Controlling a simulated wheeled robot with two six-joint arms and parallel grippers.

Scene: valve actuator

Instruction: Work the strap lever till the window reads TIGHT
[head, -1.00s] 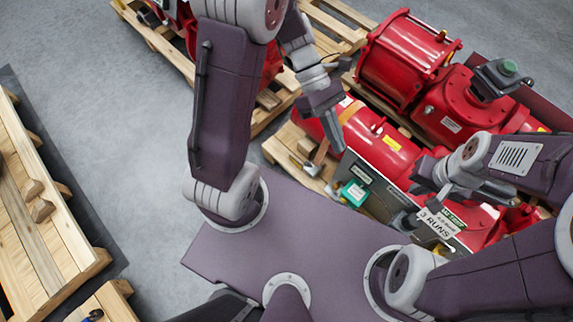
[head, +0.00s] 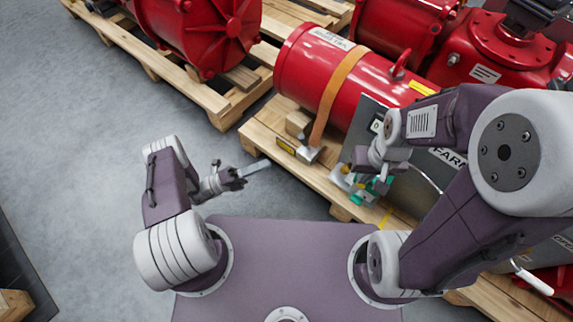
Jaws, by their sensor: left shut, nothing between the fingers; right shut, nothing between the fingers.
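An orange strap (head: 340,92) runs over a red cylinder (head: 305,72) that lies on a wooden pallet. The strap comes down to a silver ratchet (head: 308,155) at the pallet's near edge. A small yellow and dark plate (head: 285,146) sits just left of the ratchet; its writing is too small to read. My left gripper (head: 258,166) is shut and empty, left of the ratchet and apart from it. My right gripper (head: 358,182) is shut, in front of the grey panel right of the ratchet; my arm partly hides it.
A wooden block (head: 298,122) stands beside the strap. A green box (head: 383,186) is partly behind my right wrist. A grey panel (head: 362,135) fronts the right part of the pallet (head: 262,133). Open grey floor (head: 90,130) lies at left.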

